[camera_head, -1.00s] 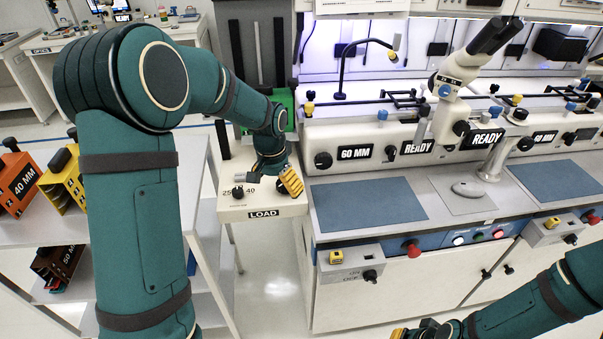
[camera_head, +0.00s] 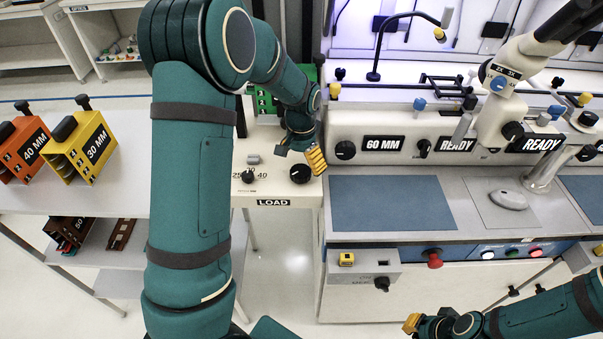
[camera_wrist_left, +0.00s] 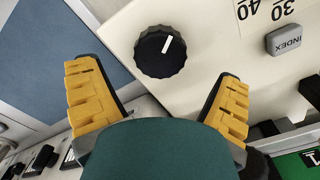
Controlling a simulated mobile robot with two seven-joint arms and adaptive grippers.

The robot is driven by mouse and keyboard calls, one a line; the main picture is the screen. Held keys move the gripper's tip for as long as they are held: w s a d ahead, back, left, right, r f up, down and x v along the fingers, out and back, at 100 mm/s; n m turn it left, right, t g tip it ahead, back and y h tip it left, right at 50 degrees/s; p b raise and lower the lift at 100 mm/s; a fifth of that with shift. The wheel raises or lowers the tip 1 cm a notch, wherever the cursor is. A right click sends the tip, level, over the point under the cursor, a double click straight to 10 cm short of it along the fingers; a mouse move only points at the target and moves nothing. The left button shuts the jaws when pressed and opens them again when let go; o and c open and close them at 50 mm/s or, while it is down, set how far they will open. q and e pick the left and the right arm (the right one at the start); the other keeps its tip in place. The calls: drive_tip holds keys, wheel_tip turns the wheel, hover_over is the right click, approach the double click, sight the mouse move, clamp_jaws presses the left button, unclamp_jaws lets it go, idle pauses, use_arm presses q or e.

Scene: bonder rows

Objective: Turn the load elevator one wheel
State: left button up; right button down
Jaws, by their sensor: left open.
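The load elevator (camera_head: 280,190), a cream box labelled LOAD, stands left of the bench. Its wheel, a black ribbed knob (camera_head: 300,173), is on the top right; in the left wrist view the wheel (camera_wrist_left: 160,52) shows a white pointer mark. My left gripper (camera_head: 304,154) is over the box at the wheel. In the left wrist view the open gripper (camera_wrist_left: 160,75) has its yellow-padded fingers spread to both sides of the wheel, with visible gaps and nothing held. My right gripper (camera_head: 412,325) is low at the right; its jaw opening is unclear.
A small selector knob (camera_head: 248,177) and a grey INDEX button (camera_wrist_left: 284,40) sit on the same box. The bench (camera_head: 335,240) with a microscope (camera_head: 510,80) adjoins on the right. A shelf (camera_head: 90,190) with orange and yellow blocks stands left.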

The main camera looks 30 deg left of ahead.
sight(301, 169)
use_arm(q)
drive_tip(key=shift+f+b, duration=0.3)
drive_tip(key=shift+f, duration=1.85)
drive_tip(key=c, duration=1.2)
